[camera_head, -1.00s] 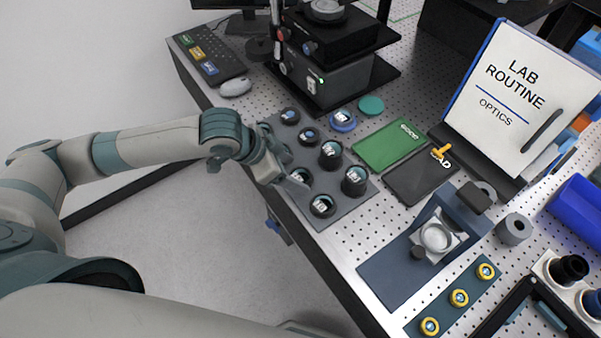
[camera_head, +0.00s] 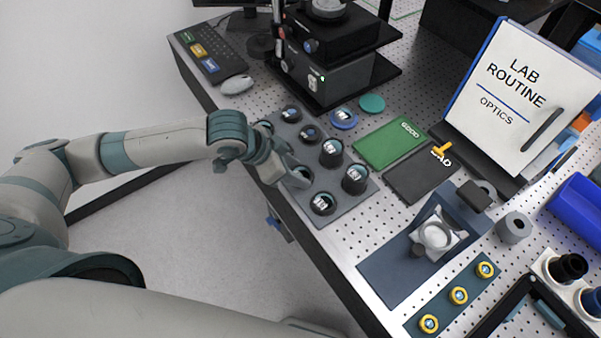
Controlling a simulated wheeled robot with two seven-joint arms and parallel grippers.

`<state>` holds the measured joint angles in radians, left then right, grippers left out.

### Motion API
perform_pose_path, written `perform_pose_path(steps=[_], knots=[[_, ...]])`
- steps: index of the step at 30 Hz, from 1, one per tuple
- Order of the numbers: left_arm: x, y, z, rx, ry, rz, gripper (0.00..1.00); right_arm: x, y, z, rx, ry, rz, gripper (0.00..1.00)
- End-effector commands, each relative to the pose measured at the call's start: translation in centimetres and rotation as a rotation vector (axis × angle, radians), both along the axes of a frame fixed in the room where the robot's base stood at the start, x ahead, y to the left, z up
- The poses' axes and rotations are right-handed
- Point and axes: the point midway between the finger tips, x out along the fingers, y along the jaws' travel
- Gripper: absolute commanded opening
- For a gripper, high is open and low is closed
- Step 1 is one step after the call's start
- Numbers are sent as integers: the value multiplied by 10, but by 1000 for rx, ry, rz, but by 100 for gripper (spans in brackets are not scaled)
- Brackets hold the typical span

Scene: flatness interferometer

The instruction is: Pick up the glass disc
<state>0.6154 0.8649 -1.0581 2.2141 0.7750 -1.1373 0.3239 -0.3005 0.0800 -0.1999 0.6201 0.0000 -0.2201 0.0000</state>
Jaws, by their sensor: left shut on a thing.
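A grey tray (camera_head: 342,214) near the table's left edge holds several dark round holders with small glass discs. My left gripper (camera_head: 291,177) reaches over the tray's left side. It is shut on a glass disc (camera_head: 301,175) at the left-middle holder. The fingers and wrist hide part of this disc and some of the tray. I cannot tell whether the disc is clear of its holder. Other discs show in the front holder (camera_head: 322,203) and the right holder (camera_head: 355,178). My right gripper is out of view.
A green GOOD mat (camera_head: 388,143) and a dark BAD mat (camera_head: 420,180) lie right of the tray. A blue-grey stand (camera_head: 390,275) and a strip with yellow-ringed parts (camera_head: 458,296) are in front. A black instrument (camera_head: 335,80) stands behind.

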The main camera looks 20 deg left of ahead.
Motion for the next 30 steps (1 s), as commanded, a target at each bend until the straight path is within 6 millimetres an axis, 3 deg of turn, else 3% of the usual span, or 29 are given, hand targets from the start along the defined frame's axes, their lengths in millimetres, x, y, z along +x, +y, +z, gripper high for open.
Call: perform_pose_path(steps=[10, 17, 30], knots=[[1, 0, 10, 0, -4, -1, 19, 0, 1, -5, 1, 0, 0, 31], [1, 0, 42, -2, -7, -1, 19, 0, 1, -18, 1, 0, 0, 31], [-36, -77, 90, -4, -4, -6, 19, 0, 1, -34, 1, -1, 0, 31]])
